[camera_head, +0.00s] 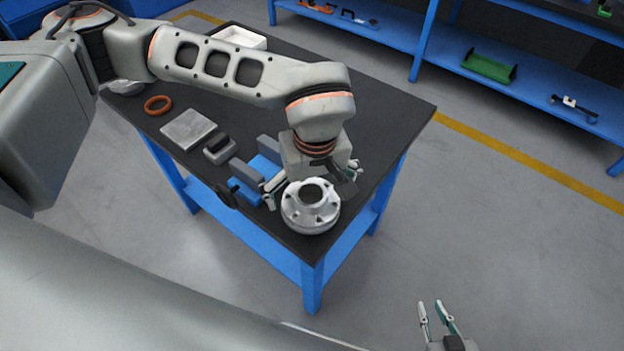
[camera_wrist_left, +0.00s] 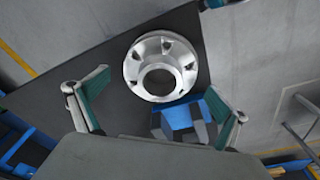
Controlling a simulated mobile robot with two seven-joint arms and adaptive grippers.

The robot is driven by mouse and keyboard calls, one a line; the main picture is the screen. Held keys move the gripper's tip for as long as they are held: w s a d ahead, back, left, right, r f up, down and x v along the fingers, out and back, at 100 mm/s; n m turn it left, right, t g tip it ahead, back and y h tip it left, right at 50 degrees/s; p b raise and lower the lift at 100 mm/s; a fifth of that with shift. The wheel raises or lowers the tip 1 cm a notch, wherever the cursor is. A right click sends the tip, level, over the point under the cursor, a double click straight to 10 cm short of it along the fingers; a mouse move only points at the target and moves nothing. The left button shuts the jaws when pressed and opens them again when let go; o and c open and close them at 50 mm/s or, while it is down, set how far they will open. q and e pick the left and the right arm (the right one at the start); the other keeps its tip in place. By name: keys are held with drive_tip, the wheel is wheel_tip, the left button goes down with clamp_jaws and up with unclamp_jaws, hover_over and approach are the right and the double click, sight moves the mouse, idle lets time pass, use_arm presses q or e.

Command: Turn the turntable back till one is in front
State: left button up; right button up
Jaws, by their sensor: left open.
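A silver flanged shell (camera_head: 310,212) with a dark central bore and openings around its flange sits at the near corner of the dark table. It also shows in the left wrist view (camera_wrist_left: 160,67). I cannot make out a separate turntable under it, nor any number mark. My left gripper (camera_head: 311,184) is open just above and behind the shell in the head view. In the left wrist view its fingers (camera_wrist_left: 157,92) are spread wide, with the shell beyond them and nothing held. My right gripper (camera_head: 432,306) is open and empty at the bottom, away from the table.
A blue and grey fixture (camera_head: 257,176) stands left of the shell, with a dark upright piece (camera_head: 228,193) near it. A grey block (camera_head: 219,150), flat plate (camera_head: 188,129), orange ring (camera_head: 158,105) and white tray (camera_head: 238,38) lie farther back. Blue shelves (camera_head: 390,35) stand behind.

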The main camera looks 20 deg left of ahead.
use_arm(q)
drive_tip(key=shift+w+f, duration=0.1)
drive_tip(key=shift+f, duration=0.4)
